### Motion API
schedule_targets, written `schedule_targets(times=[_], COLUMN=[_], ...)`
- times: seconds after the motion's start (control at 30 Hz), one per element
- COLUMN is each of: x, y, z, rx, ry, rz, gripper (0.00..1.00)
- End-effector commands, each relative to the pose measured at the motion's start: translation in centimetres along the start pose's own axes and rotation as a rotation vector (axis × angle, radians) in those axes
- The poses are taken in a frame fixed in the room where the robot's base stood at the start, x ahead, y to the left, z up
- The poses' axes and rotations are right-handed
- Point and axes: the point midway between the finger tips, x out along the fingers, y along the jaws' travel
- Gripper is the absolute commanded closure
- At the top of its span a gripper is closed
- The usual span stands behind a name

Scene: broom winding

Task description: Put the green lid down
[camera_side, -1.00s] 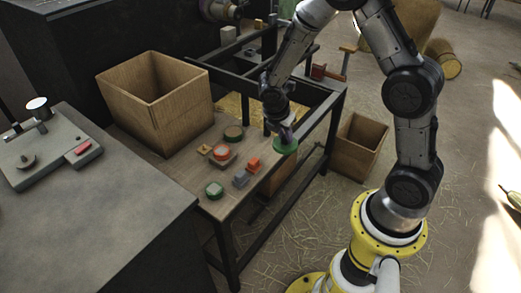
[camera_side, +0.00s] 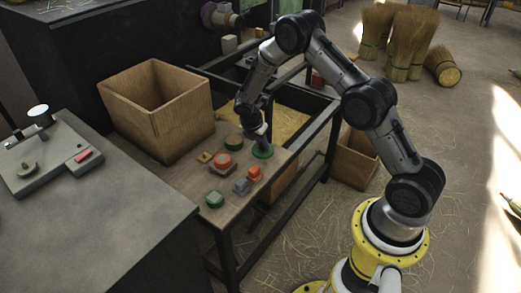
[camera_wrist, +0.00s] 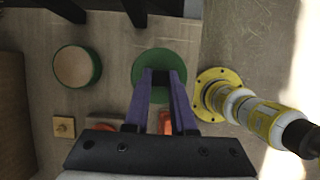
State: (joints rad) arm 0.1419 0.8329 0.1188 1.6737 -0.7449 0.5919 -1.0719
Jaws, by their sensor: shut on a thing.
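The green lid (camera_side: 264,153) is a flat round disc at the back right of the wooden table (camera_side: 185,178). My gripper (camera_side: 262,142) is above it with its fingers pointing down, shut on the lid.
Left of the lid is a green-rimmed round piece (camera_side: 234,142). A red round piece (camera_side: 222,160), an orange block (camera_side: 254,173), a grey block (camera_side: 241,187) and another green round piece (camera_side: 214,199) stand nearer. A large wooden box (camera_side: 160,110) stands behind left.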

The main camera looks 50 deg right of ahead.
Motion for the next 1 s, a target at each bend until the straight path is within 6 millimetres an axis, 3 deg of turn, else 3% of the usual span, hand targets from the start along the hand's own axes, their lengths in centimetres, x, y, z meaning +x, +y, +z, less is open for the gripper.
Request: schedule_targets(times=[0.4,0.83,0.87,1.0], x=[3.7,4.1,4.1,4.0], y=[0.8,0.8,0.8,0.8], z=[-1.2,-1.4,-1.4,-1.4], rx=[0.000,0.001,0.001,0.001], ry=[0.000,0.000,0.000,0.000], rz=[0.000,0.000,0.001,0.001], gripper=[1.00,1.00,0.71,0.46])
